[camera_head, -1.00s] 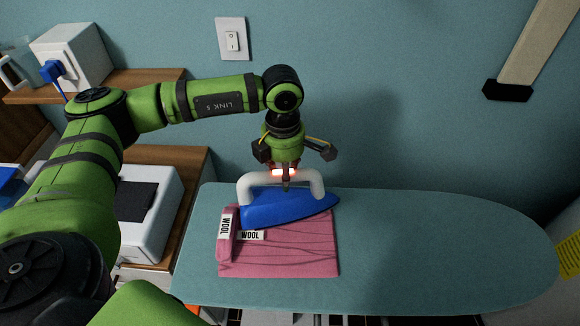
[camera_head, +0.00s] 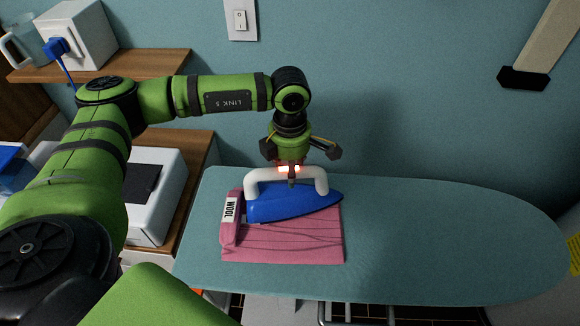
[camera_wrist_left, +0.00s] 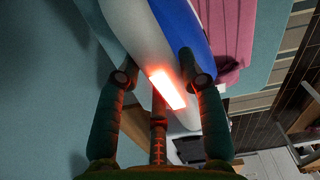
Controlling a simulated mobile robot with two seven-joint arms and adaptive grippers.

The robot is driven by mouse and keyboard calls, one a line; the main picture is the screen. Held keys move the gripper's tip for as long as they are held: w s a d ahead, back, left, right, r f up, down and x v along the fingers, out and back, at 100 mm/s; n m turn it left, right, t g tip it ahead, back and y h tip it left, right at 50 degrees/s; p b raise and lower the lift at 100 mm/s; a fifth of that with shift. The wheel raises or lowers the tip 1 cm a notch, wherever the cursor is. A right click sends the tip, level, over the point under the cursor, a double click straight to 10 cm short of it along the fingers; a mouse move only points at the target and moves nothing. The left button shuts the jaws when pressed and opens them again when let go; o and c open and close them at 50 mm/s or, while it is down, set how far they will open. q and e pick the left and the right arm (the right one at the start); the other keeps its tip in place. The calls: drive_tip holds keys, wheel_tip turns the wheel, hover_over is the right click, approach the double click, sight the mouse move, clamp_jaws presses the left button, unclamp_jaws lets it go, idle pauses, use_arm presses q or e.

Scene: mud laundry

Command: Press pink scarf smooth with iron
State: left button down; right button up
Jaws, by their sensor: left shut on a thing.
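The pink scarf (camera_head: 290,246) lies folded on the ironing board (camera_head: 440,225), with crease lines across its front part and a roll with a white WOOL label (camera_head: 229,211) at its left edge. The blue iron (camera_head: 292,204) with a white handle rests over the scarf's back part, its tip pointing right. My left gripper (camera_head: 291,180) is shut on the iron's handle from above. In the left wrist view the fingers (camera_wrist_left: 160,85) straddle the white handle, and the scarf (camera_wrist_left: 232,40) shows beyond the blue body. The right gripper is not in view.
A wall with a light switch (camera_head: 239,19) stands close behind the board. Wooden shelves (camera_head: 130,65) with a white box (camera_head: 75,35) are at left, above a white appliance (camera_head: 155,200). The board's right part is bare.

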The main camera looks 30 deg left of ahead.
use_arm(q)
drive_tip(key=shift+w+f+b, duration=0.1)
drive_tip(key=shift+f+b, duration=0.3)
drive_tip(key=shift+b, duration=0.2)
idle(0.8)
drive_tip(key=shift+s+d+f, duration=0.15)
drive_tip(key=shift+s+f, duration=0.05)
drive_tip(key=shift+s, duration=0.05)
idle(1.8)
idle(1.2)
drive_tip(key=shift+w+r+p, duration=0.25)
drive_tip(key=shift+r+p, duration=0.3)
drive_tip(key=shift+r, duration=0.65)
drive_tip(key=shift+r+p, duration=0.8)
drive_tip(key=shift+r, duration=1.2)
drive_tip(key=shift+a, duration=0.2)
